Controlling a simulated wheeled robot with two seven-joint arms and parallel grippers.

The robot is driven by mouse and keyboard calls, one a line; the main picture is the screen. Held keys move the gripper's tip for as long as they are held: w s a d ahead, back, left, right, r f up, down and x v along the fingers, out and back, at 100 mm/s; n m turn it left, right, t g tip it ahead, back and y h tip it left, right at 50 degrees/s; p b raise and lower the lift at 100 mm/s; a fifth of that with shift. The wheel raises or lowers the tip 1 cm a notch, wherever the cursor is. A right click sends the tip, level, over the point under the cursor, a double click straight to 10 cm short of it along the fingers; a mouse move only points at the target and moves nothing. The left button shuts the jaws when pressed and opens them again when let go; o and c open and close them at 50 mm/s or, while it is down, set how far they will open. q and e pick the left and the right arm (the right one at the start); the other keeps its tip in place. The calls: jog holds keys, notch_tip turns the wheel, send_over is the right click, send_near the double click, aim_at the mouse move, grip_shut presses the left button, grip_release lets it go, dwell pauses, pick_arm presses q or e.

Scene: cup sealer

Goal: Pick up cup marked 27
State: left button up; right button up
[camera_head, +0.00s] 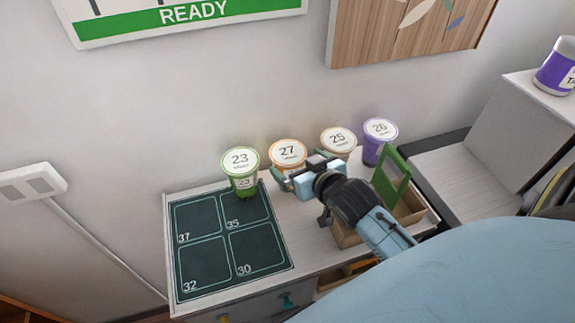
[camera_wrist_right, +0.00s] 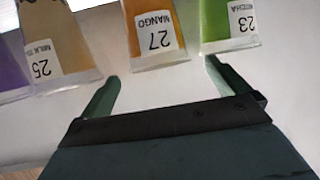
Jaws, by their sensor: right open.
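The cup marked 27 (camera_head: 288,153), with an orange-rimmed lid, stands in the row at the back of the counter. It also shows in the right wrist view (camera_wrist_right: 152,30), with an orange body and a label reading MANGO 27. My right gripper (camera_head: 287,181) is at the cup's front in the head view, partly covering its lower body. In the right wrist view its two fingers (camera_wrist_right: 158,85) are apart with nothing between them, and the cup lies just beyond the fingertips, roughly centred. My left gripper is not in view.
The green cup 23 (camera_head: 240,163) stands left of cup 27. Cup 25 (camera_head: 338,140) and purple cup 26 (camera_head: 380,132) stand to its right. A wooden box (camera_head: 409,208) with a green frame (camera_head: 392,177) sits right, beside my arm.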

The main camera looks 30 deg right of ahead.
aim_at(289, 154)
jog(key=shift+x, duration=0.8)
jog(key=x, duration=0.2)
jog(key=p+x, duration=0.1)
jog(key=shift+w+d+r, duration=0.1)
jog(key=shift+w+r, duration=0.1)
jog(key=shift+w, duration=0.2)
jog(key=shift+w+f, duration=0.25)
jog(key=shift+w, duration=0.25)
jog(key=c, duration=1.5)
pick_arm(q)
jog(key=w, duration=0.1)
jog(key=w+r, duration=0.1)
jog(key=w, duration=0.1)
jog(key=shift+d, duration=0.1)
pick_arm(e)
jog(key=shift+r, duration=0.1)
jog(key=shift+c, duration=0.6)
